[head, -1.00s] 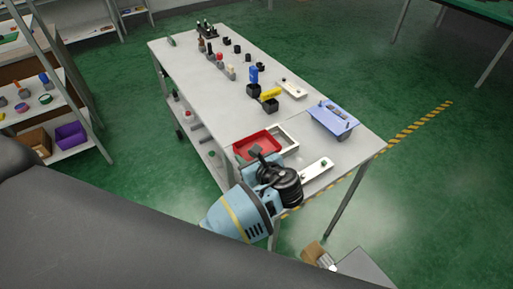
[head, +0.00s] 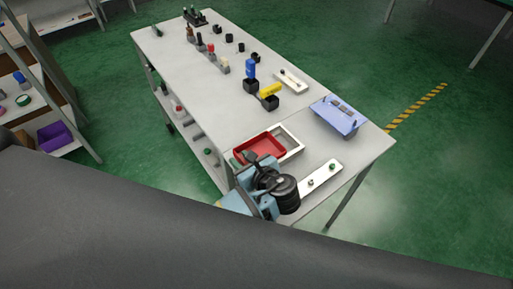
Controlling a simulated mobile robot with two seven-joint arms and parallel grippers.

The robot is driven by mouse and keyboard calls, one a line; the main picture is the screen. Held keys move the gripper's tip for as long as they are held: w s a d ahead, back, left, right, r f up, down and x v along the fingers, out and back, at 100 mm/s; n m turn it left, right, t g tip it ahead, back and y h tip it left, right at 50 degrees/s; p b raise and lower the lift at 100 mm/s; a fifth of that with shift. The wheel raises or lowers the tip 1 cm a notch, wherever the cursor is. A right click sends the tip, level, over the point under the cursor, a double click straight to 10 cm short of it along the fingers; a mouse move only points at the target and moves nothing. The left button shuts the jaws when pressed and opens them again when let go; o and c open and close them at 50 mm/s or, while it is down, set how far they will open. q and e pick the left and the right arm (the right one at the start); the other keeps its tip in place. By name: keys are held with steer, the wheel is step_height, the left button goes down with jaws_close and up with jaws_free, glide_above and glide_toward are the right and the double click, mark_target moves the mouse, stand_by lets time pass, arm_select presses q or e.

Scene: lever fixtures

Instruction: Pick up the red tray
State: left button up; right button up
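The red tray (head: 264,146) is a shallow rectangular tray at the near left part of the grey table. It overlaps the edge of a white-rimmed tray (head: 294,138) in the picture. My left gripper (head: 250,157) is at the red tray's near left edge, with its dark fingers over that rim. The wrist hides part of the near side. I cannot tell whether the fingers touch or grip the rim. My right gripper is not in view.
A white strip with small knobs (head: 322,179) lies right of my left wrist. A blue fixture (head: 338,115) stands at the table's right edge. Blue (head: 250,69) and yellow (head: 270,90) levers on black bases stand farther back. Bare table (head: 225,115) lies behind the red tray.

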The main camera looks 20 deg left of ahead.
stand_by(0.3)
arm_select(q)
jaws_close()
steer(key=shift+w+r, duration=0.1)
steer(key=shift+r, duration=0.05)
stand_by(0.3)
